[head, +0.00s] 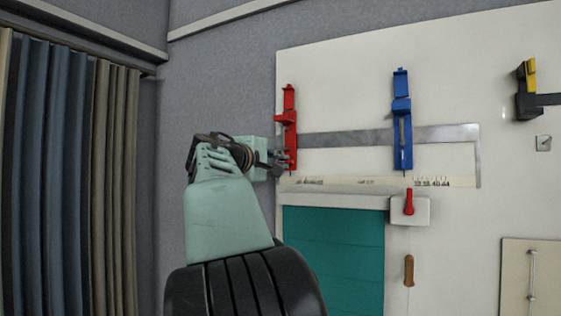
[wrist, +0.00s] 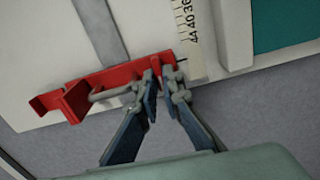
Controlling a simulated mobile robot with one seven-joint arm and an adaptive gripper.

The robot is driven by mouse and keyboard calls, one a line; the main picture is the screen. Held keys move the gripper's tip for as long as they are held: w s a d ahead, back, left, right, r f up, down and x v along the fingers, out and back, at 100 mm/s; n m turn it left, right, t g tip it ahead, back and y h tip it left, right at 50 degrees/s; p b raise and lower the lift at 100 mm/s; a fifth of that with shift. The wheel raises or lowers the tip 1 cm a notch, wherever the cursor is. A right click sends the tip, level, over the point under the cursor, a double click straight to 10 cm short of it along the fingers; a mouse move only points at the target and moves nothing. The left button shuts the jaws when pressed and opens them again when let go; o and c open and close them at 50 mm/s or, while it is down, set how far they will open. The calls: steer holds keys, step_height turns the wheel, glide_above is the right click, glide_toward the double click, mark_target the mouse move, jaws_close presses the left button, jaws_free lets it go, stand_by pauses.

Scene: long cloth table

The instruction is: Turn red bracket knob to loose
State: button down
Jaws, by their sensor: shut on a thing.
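The red bracket (head: 290,110) is mounted upright on the pale wall board, at the left end of a grey metal rail. In the wrist view the red bracket (wrist: 115,80) lies across the picture, with a grey rod along it. My gripper (head: 281,163) reaches the lower part of the bracket from the left. In the wrist view my gripper (wrist: 162,85) has its two fingers close together, closed around the knob end of the bracket. The fingertips mostly hide the knob, so I cannot tell how it is turned.
A blue bracket (head: 402,130) sits further right on the metal rail (head: 350,138). A printed scale strip (head: 345,183) runs below, above a teal panel (head: 335,250). A red lever (head: 409,200) is to its right. Curtains (head: 70,180) hang at left.

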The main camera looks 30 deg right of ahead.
steer(key=shift+n, duration=0.3)
steer(key=c, duration=2.1)
jaws_free()
steer(key=shift+a, duration=0.1)
steer(key=v, duration=0.8)
